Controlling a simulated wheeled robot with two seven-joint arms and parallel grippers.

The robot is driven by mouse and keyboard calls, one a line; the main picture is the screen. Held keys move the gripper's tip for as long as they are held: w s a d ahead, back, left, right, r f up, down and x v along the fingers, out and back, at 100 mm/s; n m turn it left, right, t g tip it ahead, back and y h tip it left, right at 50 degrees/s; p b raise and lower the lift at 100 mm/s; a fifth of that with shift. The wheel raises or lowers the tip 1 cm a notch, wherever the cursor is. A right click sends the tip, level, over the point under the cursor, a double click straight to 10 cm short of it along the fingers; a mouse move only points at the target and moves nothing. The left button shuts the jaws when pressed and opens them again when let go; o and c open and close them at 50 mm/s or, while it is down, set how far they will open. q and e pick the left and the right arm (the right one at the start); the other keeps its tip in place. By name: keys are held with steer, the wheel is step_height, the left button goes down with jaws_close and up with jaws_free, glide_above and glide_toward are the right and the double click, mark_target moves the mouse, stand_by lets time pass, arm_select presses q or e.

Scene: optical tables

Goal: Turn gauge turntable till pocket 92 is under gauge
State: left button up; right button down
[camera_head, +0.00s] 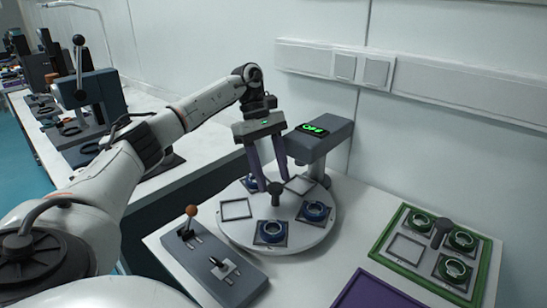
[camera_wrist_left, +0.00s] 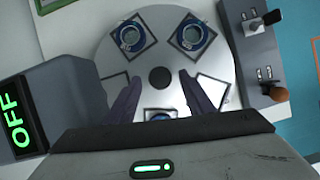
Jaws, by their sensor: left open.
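The turntable (camera_head: 320,225) is a round white disc with square pockets and a dark centre knob (camera_head: 275,195). Blue rings (camera_head: 270,231) sit in several pockets; others look empty, such as the left one (camera_head: 236,209). No pocket numbers are legible. The grey gauge (camera_head: 327,140) stands behind the disc, its head showing a green OFF; the OFF also shows in the left wrist view (camera_wrist_left: 17,112). My left gripper (camera_head: 274,183) is open and points down over the disc's middle. In the left wrist view its fingers (camera_wrist_left: 158,80) lie either side of the knob; contact cannot be told. My right gripper is out of view.
A grey control box (camera_head: 225,285) with an orange-knobbed lever (camera_head: 191,211) and a black-handled switch stands front left of the disc. A green-framed tray (camera_head: 385,240) with green rings and a dark handle lies right; a purple tray (camera_head: 372,292) is at the front. Wall behind.

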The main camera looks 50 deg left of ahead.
arm_select(q)
steer(key=p+v, duration=0.1)
steer(key=v, duration=0.8)
